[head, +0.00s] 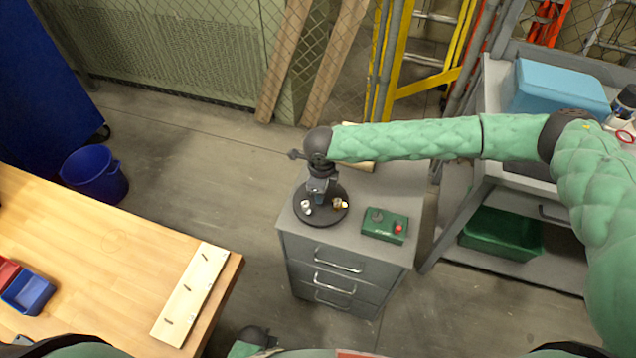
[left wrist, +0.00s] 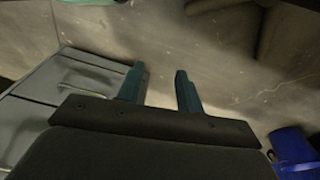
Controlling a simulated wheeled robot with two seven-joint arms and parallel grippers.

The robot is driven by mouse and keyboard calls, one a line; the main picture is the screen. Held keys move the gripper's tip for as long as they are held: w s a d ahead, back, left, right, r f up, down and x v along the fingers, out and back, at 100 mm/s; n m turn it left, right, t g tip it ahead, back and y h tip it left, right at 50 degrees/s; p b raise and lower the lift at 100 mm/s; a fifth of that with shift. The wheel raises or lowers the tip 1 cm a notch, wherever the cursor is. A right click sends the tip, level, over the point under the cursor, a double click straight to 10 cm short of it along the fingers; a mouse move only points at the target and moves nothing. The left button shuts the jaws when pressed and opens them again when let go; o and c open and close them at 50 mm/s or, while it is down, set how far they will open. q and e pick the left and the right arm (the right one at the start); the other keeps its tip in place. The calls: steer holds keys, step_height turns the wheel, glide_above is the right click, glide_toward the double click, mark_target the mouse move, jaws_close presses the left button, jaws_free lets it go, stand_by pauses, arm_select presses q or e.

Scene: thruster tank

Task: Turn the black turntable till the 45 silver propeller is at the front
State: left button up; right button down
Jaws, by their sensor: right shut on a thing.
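The black turntable (head: 322,219) is a round disc on top of the grey drawer cabinet. A small white-silver propeller (head: 307,207) sits on its front left. A small brass-coloured and white piece (head: 341,204) sits on its right. The numbers are too small to read. My right gripper (head: 319,197) points down over the turntable's middle, shut on its central part, which the fingers mostly hide. Anything behind the gripper is hidden. My left gripper (left wrist: 160,85) is open and empty above the floor in the left wrist view, beside the cabinet.
A green box with a red button (head: 385,226) stands on the cabinet top (head: 350,236), right of the turntable. A wooden table (head: 105,240) is at left, with a blue bucket (head: 94,175) behind it. A grey shelf cart (head: 500,185) stands at right.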

arm_select(q)
steer(key=shift+r, duration=0.15)
steer(key=shift+w+d+r+b, duration=0.1)
steer(key=shift+w+r+b, duration=0.2)
steer(key=shift+w+r, duration=0.55)
steer(key=shift+s+r, duration=0.15)
steer(key=shift+s, duration=0.05)
steer(key=shift+w+d+r+b, duration=0.15)
steer(key=shift+w+r, duration=0.1)
steer(key=shift+r, duration=0.2)
steer(key=shift+w+d+r+b, duration=0.15)
steer(key=shift+w+r, duration=0.05)
steer(key=shift+r, duration=0.2)
steer(key=shift+r, duration=0.1)
steer(key=shift+w+d+r, duration=0.1)
steer(key=shift+w+r, duration=0.05)
steer(key=shift+r, duration=0.25)
